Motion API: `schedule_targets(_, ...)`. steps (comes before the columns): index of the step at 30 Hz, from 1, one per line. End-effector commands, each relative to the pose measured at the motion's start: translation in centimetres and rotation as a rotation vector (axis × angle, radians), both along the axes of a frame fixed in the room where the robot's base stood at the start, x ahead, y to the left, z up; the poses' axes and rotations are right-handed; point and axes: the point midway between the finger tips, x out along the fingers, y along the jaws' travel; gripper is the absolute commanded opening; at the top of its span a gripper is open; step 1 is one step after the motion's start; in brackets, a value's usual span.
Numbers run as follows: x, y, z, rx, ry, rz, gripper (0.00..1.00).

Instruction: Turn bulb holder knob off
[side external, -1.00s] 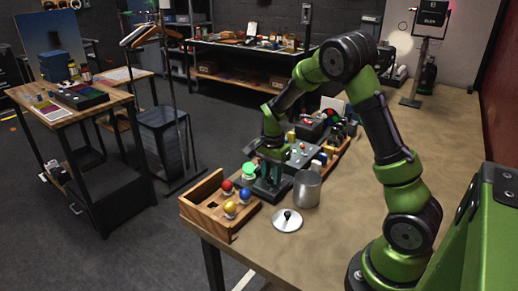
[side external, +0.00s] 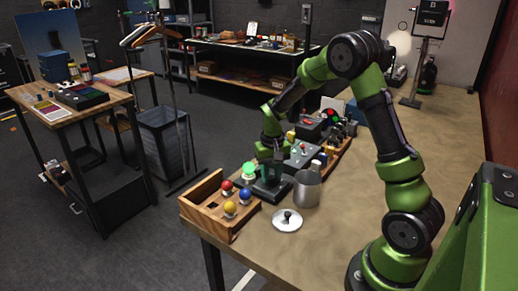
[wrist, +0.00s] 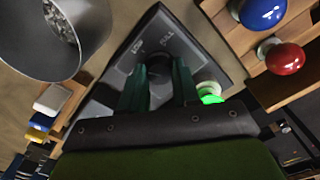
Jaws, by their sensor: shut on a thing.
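The bulb holder (side external: 270,193) is a dark box on the table with printed labels on its sloped face, including "FULL" (wrist: 176,32). Its dark knob (wrist: 160,64) is in the wrist view, partly hidden by the fingers. My gripper (side external: 268,172) points down over the holder, and its teal fingers (wrist: 158,85) are shut on the knob from both sides. A green bulb (side external: 249,170) glows beside the gripper at the holder's left. It also shows lit in the wrist view (wrist: 209,94), partly behind the gripper body.
A metal pot (side external: 307,189) stands close right of the holder, with a lid (side external: 287,220) in front. A wooden tray (side external: 216,222) with red, blue and yellow balls is at front left. A grey button box (side external: 303,153) and other items stand behind. Table is clear at right.

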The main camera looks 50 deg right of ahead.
Motion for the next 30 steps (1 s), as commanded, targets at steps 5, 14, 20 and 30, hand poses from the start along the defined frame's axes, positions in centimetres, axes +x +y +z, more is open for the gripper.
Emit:
schedule_targets(5,-0.03,-0.01,0.18,0.002,-0.001,0.161,0.01)
schedule_targets(14,-0.03,0.01,0.18,0.001,-0.001,0.398,0.01)
schedule_targets(20,-0.03,0.01,0.18,0.001,-0.001,0.503,0.01)
schedule_targets(30,-0.04,-0.01,0.18,0.001,-0.001,0.576,0.01)
